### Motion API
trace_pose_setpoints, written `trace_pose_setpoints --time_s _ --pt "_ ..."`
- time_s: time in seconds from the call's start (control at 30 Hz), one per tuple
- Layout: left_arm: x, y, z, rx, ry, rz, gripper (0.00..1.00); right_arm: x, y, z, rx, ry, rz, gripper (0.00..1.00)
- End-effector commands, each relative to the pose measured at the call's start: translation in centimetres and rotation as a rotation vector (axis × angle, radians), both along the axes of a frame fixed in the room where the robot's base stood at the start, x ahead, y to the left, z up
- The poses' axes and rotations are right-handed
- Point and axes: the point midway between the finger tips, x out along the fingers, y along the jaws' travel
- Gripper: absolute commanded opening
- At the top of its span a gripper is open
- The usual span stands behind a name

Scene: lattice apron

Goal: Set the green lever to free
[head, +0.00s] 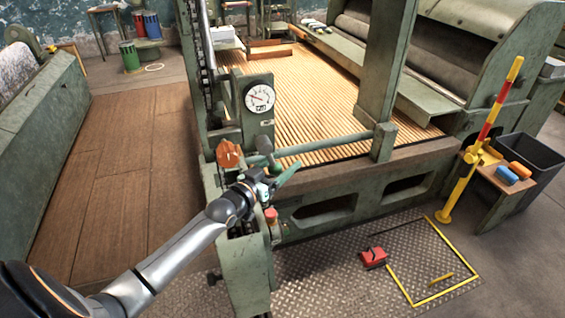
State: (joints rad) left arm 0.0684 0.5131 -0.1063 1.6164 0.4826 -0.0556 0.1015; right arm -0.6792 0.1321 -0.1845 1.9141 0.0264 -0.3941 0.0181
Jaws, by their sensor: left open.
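The green lever (289,174) shows as a teal-green handle slanting up and to the right at the corner of the machine's control post. My left gripper (265,187) is open at the lever's lower end, coming in from the lower left. The gripper overlaps the lever's base in the picture, and I cannot tell whether they touch. The lever's pivot and any "free" marking are hidden or too small to read. My right gripper is not in view.
An orange-brown knob (229,153), a grey-green ball-topped handle (265,147) and a red button (271,215) are close around the gripper. A dial gauge (260,98) is above. A red pedal (373,258) is on the metal floor plate. The wooden floor at left is clear.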

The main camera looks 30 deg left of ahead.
Motion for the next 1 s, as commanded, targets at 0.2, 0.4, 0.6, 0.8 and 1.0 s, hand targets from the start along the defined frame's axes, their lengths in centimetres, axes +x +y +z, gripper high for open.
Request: trace_pose_setpoints --time_s 0.2,0.4,0.6,0.8,1.0 --pt "0.46 -0.08 -0.02 0.0 0.0 0.0 0.76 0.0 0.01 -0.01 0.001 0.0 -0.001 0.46" --pt "0.44 -0.07 -0.01 0.0 0.0 0.0 0.72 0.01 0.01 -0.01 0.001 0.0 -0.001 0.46" --pt "0.43 -0.07 -0.01 0.0 0.0 0.0 0.49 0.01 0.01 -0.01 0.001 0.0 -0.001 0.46" --pt "0.42 -0.07 -0.01 0.0 0.0 0.0 0.27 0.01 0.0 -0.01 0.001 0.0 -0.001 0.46" --pt "0.43 -0.06 -0.01 0.0 0.0 0.0 0.04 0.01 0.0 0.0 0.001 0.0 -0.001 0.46"
